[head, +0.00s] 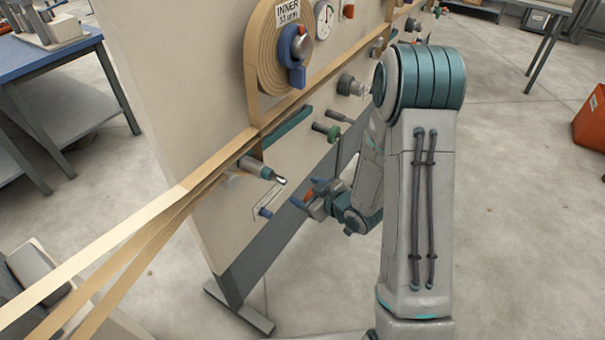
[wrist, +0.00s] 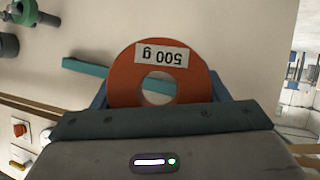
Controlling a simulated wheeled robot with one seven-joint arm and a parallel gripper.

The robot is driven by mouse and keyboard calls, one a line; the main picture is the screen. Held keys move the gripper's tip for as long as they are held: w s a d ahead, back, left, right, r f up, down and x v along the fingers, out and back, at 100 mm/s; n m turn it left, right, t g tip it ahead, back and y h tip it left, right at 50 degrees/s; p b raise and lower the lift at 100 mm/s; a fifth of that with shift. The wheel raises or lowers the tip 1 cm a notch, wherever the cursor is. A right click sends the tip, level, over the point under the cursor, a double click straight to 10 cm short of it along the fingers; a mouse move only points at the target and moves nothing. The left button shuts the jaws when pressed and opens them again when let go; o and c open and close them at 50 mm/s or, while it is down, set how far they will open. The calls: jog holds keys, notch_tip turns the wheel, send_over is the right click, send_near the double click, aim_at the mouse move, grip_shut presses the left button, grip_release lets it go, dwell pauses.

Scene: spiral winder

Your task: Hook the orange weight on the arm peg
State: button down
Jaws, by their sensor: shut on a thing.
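The orange weight (wrist: 128,80) is a thick ring with a round centre hole and a "500 g" label, upside down in the wrist view. My gripper (wrist: 165,95) is shut on it, with blue fingers at its two sides. In the head view, my gripper (head: 310,196) is in front of the panel's lower part, and only a little of the orange weight (head: 309,195) shows. A grey peg with a shiny tip (head: 262,170) sticks out of the panel to the left, apart from the weight. A teal bar (head: 288,128) runs along the panel above. I cannot tell which part is the arm peg.
Tan strips (head: 150,220) run out at the left. A blue knob (head: 294,55) sits on the coil. Open floor lies right.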

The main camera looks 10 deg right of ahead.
jog(key=a+r+n+g+y+p, duration=0.1)
jog(key=a+r, duration=0.1)
jog(key=s+a+r+n+p, duration=0.1)
jog(key=a+r, duration=0.1)
jog(key=shift+s+g+y+p, duration=0.15)
jog(key=shift+g+y+p, duration=0.25)
jog(key=shift+b, duration=0.5)
jog(key=b, duration=0.2)
jog(key=shift+w+a+b, duration=0.25)
jog(key=shift+b, duration=0.1)
